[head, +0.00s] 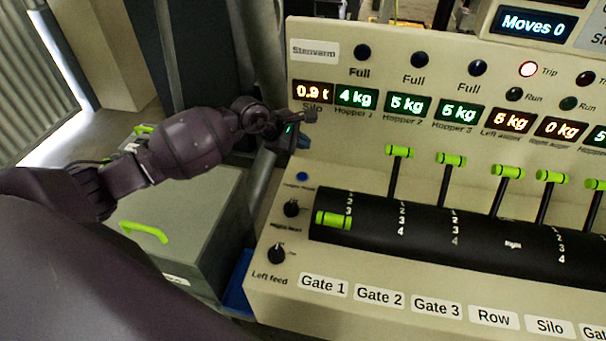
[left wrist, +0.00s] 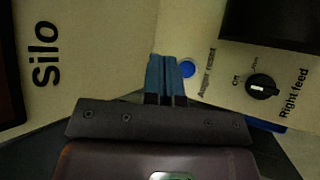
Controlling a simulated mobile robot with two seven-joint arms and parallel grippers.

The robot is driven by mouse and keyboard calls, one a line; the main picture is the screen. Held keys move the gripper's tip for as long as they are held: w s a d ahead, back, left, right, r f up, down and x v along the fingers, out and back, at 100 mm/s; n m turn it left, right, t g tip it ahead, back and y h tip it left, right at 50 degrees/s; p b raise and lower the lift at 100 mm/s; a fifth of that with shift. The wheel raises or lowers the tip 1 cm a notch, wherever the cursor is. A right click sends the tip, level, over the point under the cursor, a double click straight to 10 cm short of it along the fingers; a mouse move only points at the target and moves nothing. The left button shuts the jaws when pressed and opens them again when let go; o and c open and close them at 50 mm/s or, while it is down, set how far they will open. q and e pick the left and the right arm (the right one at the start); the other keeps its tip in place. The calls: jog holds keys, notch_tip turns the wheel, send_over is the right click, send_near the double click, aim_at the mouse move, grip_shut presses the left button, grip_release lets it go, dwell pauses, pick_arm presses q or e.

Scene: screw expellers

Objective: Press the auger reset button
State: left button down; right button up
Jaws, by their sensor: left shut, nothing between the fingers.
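The blue auger reset button (head: 302,177) sits at the left end of the cream control panel, above two black knobs. In the left wrist view the button (left wrist: 188,68) shows just right of my fingertips, beside its "Auger reset" label. My left gripper (head: 300,141) is above the button in the head view, near the panel's left edge. Its blue fingers (left wrist: 166,72) are shut together with nothing between them. I cannot tell the exact gap between fingertips and button; I see no contact. My right gripper is not in view.
The right feed knob (head: 291,208) and left feed knob (head: 276,253) are below the button. A black drum with green-handled levers (head: 399,151) stands to the right. The silo display (head: 313,92) is above the gripper. A grey box (head: 180,225) stands left of the panel.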

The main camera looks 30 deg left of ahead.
pick_arm(q)
jog(key=shift+f, duration=0.1)
jog(key=b, duration=0.4)
send_over(302, 177)
notch_tip(302, 177, down, 7)
jog(key=shift+f, duration=0.8)
jog(key=shift+f+b, duration=0.1)
jog(key=shift+b, duration=0.25)
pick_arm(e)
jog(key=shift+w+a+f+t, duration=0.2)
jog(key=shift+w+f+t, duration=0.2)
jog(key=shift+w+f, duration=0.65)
